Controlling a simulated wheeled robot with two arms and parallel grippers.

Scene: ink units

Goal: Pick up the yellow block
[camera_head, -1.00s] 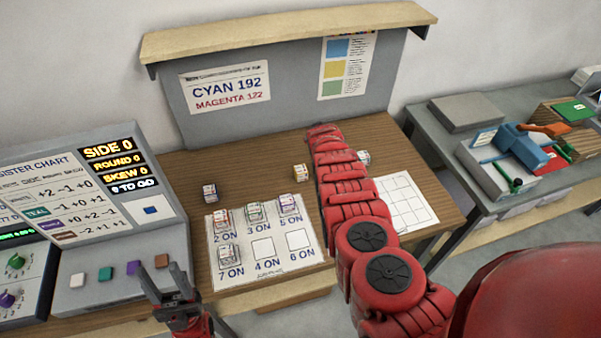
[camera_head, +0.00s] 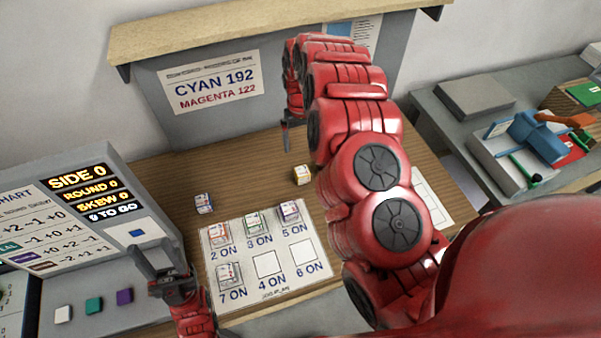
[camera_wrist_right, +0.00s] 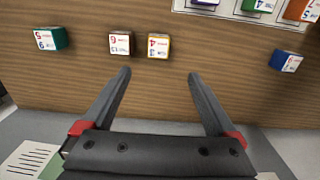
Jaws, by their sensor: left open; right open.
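In the right wrist view the yellow block (camera_wrist_right: 158,46) shows a white printed face with yellow edges, ahead of and between the fingertips. My right gripper (camera_wrist_right: 158,73) is open and empty, apart from the block. In the head view the right gripper (camera_head: 287,138) is above the table behind the block, mostly hidden by its wrist. My left gripper (camera_head: 153,247) is open and empty at the left front, beside the card.
A brown-red block (camera_wrist_right: 121,44) stands just left of the yellow one in the wrist view; a green block (camera_wrist_right: 51,39) is further left. A blue block (camera_head: 204,204) lies beside the numbered card (camera_head: 285,285), which bears several blocks. The grey panel (camera_head: 185,128) stands behind.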

